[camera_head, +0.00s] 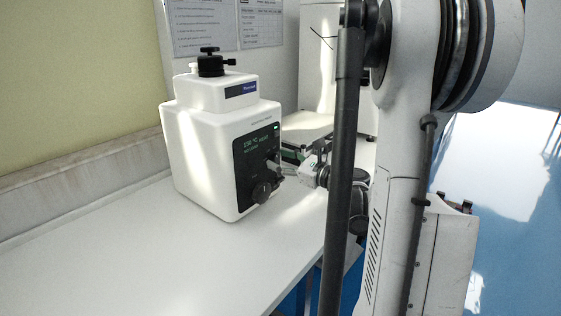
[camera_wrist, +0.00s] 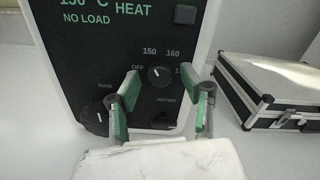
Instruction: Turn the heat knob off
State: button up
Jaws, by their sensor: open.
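The white tester (camera_head: 208,150) with a black front panel (camera_head: 258,165) stands on the white bench in the head view. In the wrist view the panel (camera_wrist: 120,55) reads "HEAT" and "NO LOAD". The heat knob (camera_wrist: 160,77) is small, round and black, with a white pointer line tilted up and left, and OFF, 150 and 160 marked around it. My gripper (camera_wrist: 159,98) is open, its green-padded fingers on either side below the heat knob in the picture. It also shows in front of the panel in the head view (camera_head: 285,163). I cannot tell whether it touches the panel.
A larger black knob (camera_wrist: 96,118) labelled RAM sits at the panel's lower left, close to the left finger. A WATER switch (camera_wrist: 163,120) is below the heat knob. A silver-and-black case (camera_wrist: 275,90) lies to the right. The bench (camera_head: 130,255) is clear at front left.

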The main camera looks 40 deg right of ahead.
jog(key=shift+c, duration=0.5)
grip_shut()
jog(key=shift+n, duration=0.4)
jog(key=n+b, duration=0.1)
jog(key=n, duration=0.4)
jog(key=shift+n, duration=0.3)
jog(key=n, duration=0.5)
jog(key=shift+b, duration=0.4)
jog(key=shift+d+n, duration=0.1)
jog(key=shift+n, duration=0.3)
